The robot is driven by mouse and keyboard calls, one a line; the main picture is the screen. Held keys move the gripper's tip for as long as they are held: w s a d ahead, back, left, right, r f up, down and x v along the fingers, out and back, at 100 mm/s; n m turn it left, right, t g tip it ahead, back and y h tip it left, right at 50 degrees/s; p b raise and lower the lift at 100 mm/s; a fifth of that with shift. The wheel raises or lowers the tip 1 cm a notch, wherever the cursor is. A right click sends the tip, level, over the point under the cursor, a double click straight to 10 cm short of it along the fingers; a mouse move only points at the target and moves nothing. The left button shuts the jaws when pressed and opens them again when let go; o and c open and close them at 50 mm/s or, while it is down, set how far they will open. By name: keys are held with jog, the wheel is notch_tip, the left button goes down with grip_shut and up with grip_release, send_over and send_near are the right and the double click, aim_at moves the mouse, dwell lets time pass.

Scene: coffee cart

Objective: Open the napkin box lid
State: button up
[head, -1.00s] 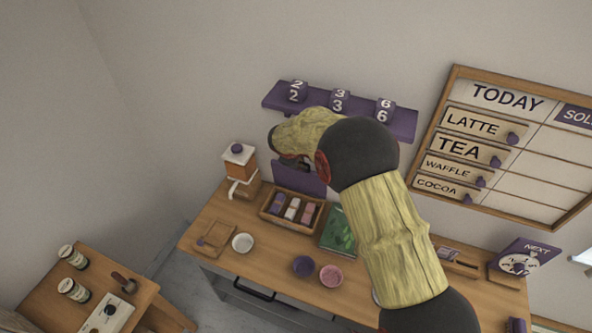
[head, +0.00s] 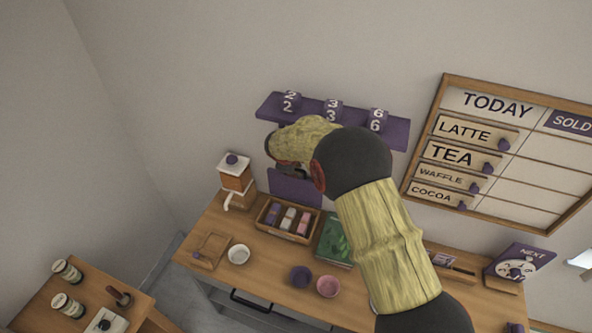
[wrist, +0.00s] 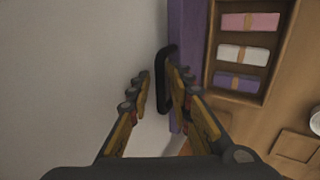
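The napkin box (head: 289,234) is a wooden tray-like box on the counter with pink, white and purple napkin bundles inside; it also shows in the wrist view (wrist: 211,55). Its purple lid (head: 296,188) stands upright at the back edge, and the box is open. In the wrist view the lid (wrist: 185,30) is seen nearly edge-on, with a black handle (wrist: 165,65) on its wall side. My gripper (wrist: 157,82) is open, its fingers apart near the handle; the right finger overlaps the handle in the picture. I cannot tell whether they touch. My arm partly hides the gripper in the head view.
A purple shelf (head: 350,123) with number blocks is close above my gripper. A wooden dispenser (head: 235,182) stands left of the box, a green book (head: 334,240) right. Bowls (head: 301,276) stand in front. The wall is close behind.

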jog(key=shift+s, duration=0.1)
jog(key=v, duration=1.1)
jog(key=shift+s+r, duration=0.2)
jog(key=shift+r, duration=0.1)
jog(key=shift+a, duration=0.1)
jog(key=s+d+m+b, duration=0.4)
jog(key=s+d, duration=0.3)
jog(key=s, duration=0.6)
jog(key=s+d+m+y+b, duration=0.1)
jog(key=s+d+m+b, duration=0.4)
jog(key=s, duration=0.9)
jog(key=s+d+m+y+b, duration=0.1)
jog(key=s+d+m+b, duration=0.4)
jog(key=s, duration=0.9)
jog(key=d+b, duration=0.3)
jog(key=d, duration=0.2)
jog(key=shift+d, duration=0.3)
